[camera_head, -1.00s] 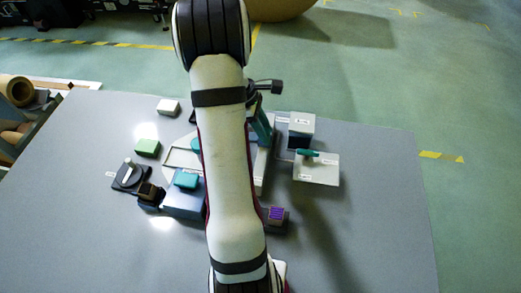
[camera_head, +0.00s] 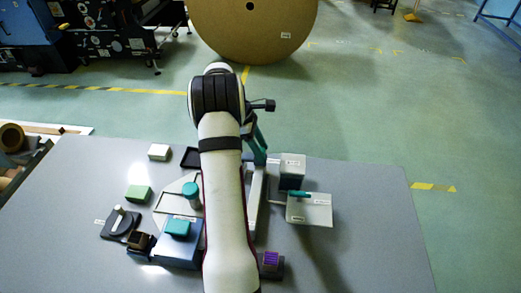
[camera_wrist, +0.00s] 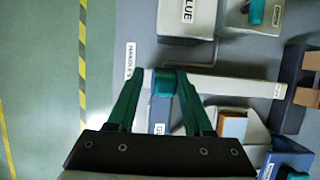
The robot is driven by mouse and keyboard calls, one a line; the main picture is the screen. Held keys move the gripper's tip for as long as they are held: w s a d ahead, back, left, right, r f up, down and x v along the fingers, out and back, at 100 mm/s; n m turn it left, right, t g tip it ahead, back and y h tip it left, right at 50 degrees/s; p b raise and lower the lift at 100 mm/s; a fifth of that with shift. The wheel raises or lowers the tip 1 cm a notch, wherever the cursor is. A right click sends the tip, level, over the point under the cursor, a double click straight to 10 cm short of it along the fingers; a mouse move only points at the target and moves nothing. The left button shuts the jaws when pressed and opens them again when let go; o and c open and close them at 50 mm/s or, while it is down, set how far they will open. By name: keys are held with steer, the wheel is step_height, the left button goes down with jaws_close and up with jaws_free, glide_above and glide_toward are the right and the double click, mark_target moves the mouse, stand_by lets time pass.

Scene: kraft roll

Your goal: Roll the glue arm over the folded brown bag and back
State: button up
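My gripper (camera_wrist: 163,74) has two green fingers, one on each side of a teal block (camera_wrist: 164,84) on a long pale bar (camera_wrist: 225,86), which looks like the glue arm. A narrow gap shows at the left finger; contact on the right is unclear. In the head view my gripper (camera_head: 259,147) is by the far end of the pale bar (camera_head: 255,190), partly behind my arm. A small brown piece (camera_wrist: 233,127) lies on a pale surface beside the bar in the wrist view; it may be the folded bag. My arm hides that area in the head view.
A white box marked GLUE (camera_wrist: 187,18) and a pale plate with a teal handle (camera_head: 309,209) stand right of the bar. Left are a green block (camera_head: 138,193), a white block (camera_head: 159,152) and a blue box (camera_head: 178,251). The grey table (camera_head: 370,230) is clear at right.

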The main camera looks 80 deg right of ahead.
steer(key=shift+o, duration=1.4)
steer(key=v, duration=1.5)
steer(key=shift+w+r, duration=0.2)
steer(key=shift+r, duration=0.15)
steer(key=shift+a, duration=0.1)
